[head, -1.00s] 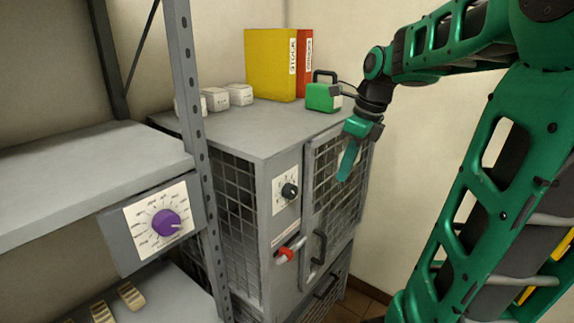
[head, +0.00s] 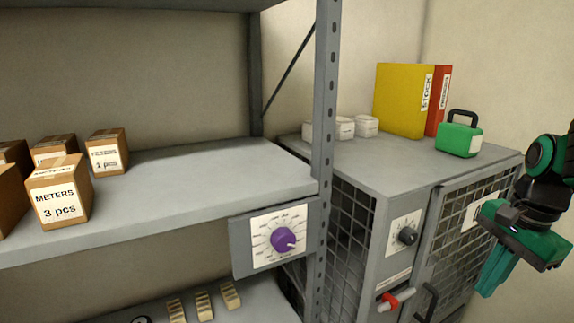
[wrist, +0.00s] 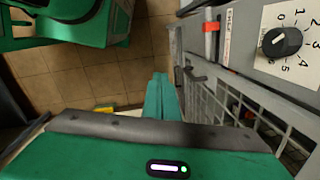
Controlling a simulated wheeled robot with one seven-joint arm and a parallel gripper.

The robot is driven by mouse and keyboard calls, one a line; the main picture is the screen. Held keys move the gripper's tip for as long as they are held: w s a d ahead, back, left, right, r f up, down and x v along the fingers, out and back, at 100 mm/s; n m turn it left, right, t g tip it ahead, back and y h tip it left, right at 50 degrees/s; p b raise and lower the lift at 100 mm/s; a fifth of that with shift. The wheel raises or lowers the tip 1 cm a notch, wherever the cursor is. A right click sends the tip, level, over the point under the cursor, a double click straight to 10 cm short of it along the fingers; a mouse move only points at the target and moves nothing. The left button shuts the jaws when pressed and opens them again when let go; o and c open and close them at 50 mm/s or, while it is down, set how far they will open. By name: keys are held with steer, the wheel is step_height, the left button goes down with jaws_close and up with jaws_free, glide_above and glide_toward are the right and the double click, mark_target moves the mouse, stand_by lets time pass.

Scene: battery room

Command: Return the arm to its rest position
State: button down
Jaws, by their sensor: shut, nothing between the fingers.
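My gripper (head: 497,272) is at the right edge of the head view, pointing down in front of the mesh-door cabinet (head: 350,160). Its teal fingers are together with nothing between them. In the wrist view the fingers (wrist: 161,98) point toward the tiled floor, beside the cabinet's mesh front. The rest of my arm is mostly outside the head view on the right.
The cabinet front carries a black dial (head: 407,236), a red-tipped handle (head: 390,300) and a door handle (head: 428,302). A green case (head: 458,140) and yellow binder (head: 398,98) stand on top. A shelf (head: 200,190) with boxes and a purple dial (head: 283,240) is at left.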

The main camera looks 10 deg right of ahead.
steer(key=s+a+f+n+g, duration=0.1)
steer(key=s+f+n, duration=0.3)
steer(key=s+n, duration=0.4)
steer(key=shift+a+f+n, duration=0.3)
steer(key=shift+n, duration=0.9)
steer(key=shift+s, duration=0.1)
steer(key=shift+w+f+h, duration=0.25)
steer(key=shift+w+h, duration=0.05)
steer(key=shift+w, duration=0.3)
steer(key=shift+s, duration=0.1)
